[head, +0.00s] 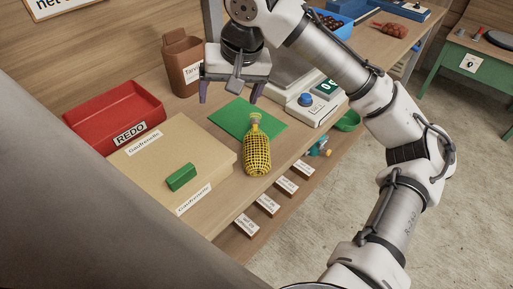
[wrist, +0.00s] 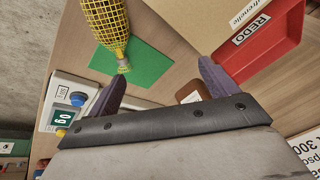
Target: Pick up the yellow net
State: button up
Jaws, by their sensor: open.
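The yellow net (head: 257,151) lies on the wooden bench, its tied neck on a green mat (head: 232,119) and its full body toward the front edge. In the wrist view the yellow net (wrist: 108,24) shows at the top, partly cut off by the frame, with its neck over the green mat (wrist: 146,66). My gripper (head: 230,97) is open and empty above the bench, behind the mat and apart from the net. Its two purple fingers also show in the wrist view (wrist: 158,85), spread wide below the net.
A red REDO tray (head: 117,108), a cardboard box (head: 150,160) with a green block (head: 181,177) on top, and a brown bin (head: 183,65) stand to the left. A scale (head: 308,103) stands on the right. Labelled blocks (head: 267,205) line the lower front.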

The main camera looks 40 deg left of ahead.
aim_at(256, 144)
jog(key=d+m+h, duration=0.2)
jog(key=d+h, duration=0.2)
jog(key=d, duration=0.2)
notch_tip(256, 144, down, 8)
jog(key=shift+w+f, duration=0.15)
jog(key=shift+f, duration=0.1)
jog(key=shift+w+f, duration=0.2)
jog(key=shift+f, duration=2.75)
jog(key=c, duration=1.4)
jog(key=shift+r, duration=0.1)
